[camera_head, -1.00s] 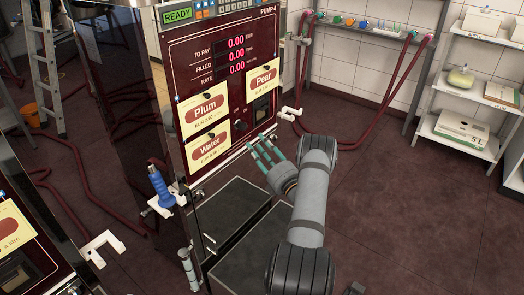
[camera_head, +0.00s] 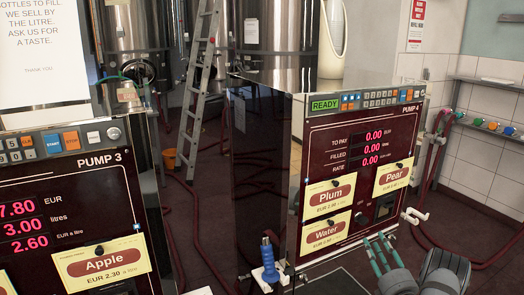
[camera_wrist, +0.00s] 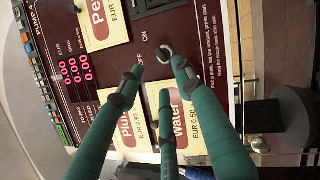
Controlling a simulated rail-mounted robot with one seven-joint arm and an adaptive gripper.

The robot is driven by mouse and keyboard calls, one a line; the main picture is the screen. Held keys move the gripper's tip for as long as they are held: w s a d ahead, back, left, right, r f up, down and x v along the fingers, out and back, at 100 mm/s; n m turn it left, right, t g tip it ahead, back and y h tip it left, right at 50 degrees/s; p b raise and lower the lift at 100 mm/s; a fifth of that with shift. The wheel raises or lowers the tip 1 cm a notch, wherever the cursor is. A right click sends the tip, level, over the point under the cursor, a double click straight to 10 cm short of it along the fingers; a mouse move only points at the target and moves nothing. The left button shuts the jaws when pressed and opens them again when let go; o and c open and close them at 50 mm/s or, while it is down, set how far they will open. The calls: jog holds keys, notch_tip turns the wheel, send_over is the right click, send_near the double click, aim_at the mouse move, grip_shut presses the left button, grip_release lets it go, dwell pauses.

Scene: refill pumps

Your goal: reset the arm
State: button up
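My gripper (camera_head: 378,254) is at the lower right of the head view, in front of Pump 4 (camera_head: 297,200). Its green fingers are spread apart with nothing between them. In the wrist view my gripper (camera_wrist: 162,92) points at the pump's front panel, near a round knob (camera_wrist: 165,54) between the ON and OFF marks. I cannot tell whether a finger touches the panel. The Plum label (camera_head: 328,193), Water label (camera_head: 325,234) and Pear label (camera_head: 393,177) show on Pump 4. Its display reads READY with zeros.
Pump 3 (camera_head: 75,220) stands at the left with an Apple label. A blue nozzle (camera_head: 268,254) hangs beside Pump 4. Red hoses lie on the floor. A shelf (camera_head: 490,85) is at the right.

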aim_at(365, 224)
jog(key=x, duration=0.9)
jog(key=shift+w+f+b, duration=0.25)
jog(key=shift+w+b, duration=0.1)
jog(key=shift+n+b, duration=0.35)
jog(key=shift+n, duration=0.25)
jog(key=shift+s+r, duration=0.1)
jog(key=shift+s, duration=0.45)
